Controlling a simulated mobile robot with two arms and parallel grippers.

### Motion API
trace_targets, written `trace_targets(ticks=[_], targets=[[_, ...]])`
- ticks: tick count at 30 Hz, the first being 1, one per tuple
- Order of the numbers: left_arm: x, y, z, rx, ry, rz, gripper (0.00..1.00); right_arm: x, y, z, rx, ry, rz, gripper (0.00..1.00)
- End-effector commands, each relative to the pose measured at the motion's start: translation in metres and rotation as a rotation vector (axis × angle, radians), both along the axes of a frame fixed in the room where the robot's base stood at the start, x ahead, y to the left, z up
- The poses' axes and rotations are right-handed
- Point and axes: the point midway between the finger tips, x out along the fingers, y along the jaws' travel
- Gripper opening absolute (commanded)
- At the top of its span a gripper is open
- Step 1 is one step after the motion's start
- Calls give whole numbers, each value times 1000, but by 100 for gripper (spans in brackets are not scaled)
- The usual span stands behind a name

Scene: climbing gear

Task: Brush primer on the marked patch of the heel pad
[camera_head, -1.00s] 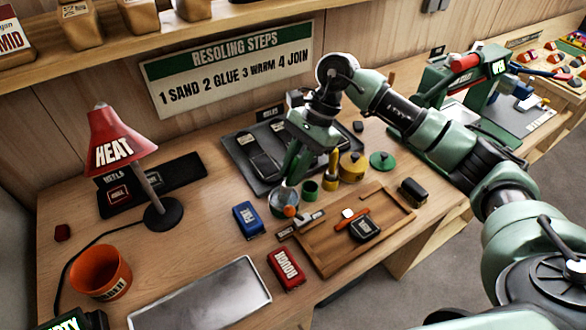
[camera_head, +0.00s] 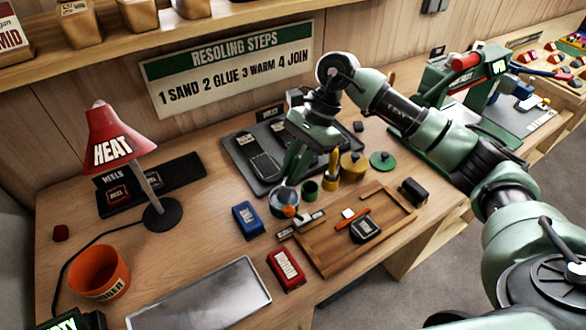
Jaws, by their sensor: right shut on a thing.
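My right gripper (camera_head: 291,180) points down over a grey-blue cup (camera_head: 283,204) in the middle of the bench. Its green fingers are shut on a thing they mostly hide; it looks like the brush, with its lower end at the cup. An orange ball (camera_head: 290,211) shows at the cup's front. A dark pad with a white label (camera_head: 366,230), apparently the heel pad, lies in a wooden tray (camera_head: 318,262). I cannot make out a marked patch on it. An open green pot (camera_head: 310,188) stands right of the cup. My left gripper is not in view.
A yellow pot (camera_head: 352,168) and green lid (camera_head: 383,161) stand behind the tray. A blue block (camera_head: 248,220) and red block (camera_head: 286,268) lie in front. A dark mat with soles (camera_head: 243,172) is behind the gripper. A red heat lamp (camera_head: 115,140) stands left.

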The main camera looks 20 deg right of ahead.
Motion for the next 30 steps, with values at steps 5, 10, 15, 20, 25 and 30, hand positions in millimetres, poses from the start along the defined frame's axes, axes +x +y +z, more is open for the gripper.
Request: trace_targets(ticks=[5,10,15,20,25,30], targets=[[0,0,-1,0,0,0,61,-1,0,-3,-3,6,1,0],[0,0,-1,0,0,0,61,-1,0,-3,-3,6,1,0],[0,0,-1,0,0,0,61,-2,0,-3,-3,6,1,0],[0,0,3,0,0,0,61,-1,0,4,-3,5,2,0],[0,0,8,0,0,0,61,-1,0,18,-3,4,2,0],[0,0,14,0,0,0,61,0,0,33,-1,1,0,0]])
